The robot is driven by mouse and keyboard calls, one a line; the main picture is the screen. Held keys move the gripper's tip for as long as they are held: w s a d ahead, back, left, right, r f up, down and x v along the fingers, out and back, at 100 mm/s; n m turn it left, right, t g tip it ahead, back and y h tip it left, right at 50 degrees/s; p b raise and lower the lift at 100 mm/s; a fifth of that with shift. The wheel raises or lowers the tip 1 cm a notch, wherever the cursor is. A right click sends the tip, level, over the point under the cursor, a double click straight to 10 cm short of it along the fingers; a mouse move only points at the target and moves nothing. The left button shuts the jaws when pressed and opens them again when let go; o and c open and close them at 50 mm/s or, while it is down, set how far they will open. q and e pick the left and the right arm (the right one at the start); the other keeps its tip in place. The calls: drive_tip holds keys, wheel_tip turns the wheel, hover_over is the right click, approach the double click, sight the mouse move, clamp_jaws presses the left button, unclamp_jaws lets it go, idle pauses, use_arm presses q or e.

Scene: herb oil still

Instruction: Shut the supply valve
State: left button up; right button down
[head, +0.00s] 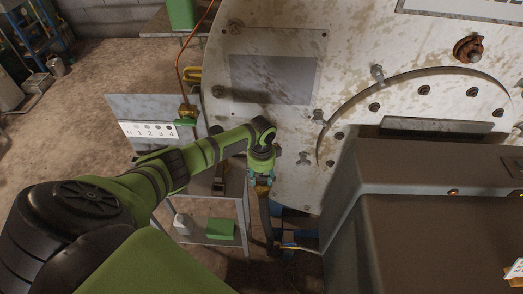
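A brass valve with a green handle (187,114) sits at the lower end of a thin copper pipe, beside a panel marked 0 to 4. I cannot tell for sure that it is the supply valve. My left arm reaches across the middle from the left. Its wrist points down, and my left gripper (261,182) is at its end, to the right of and below the green-handled valve and apart from it. Small teal and brass-coloured parts show at the fingertips. Whether the fingers are open or touch anything is too small to tell. My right gripper is out of view.
A large worn metal vessel wall (270,35) with clamps and bolts fills the upper right. A grey cabinet (420,230) blocks the lower right. A low shelf unit (198,233) with a green box (221,229) stands below my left arm. Open floor (110,75) lies upper left.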

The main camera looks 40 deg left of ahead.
sight(261, 177)
use_arm(q)
drive_tip(key=shift+r, duration=0.15)
wheel_tip(261, 177, up, 12)
idle(0.4)
idle(0.3)
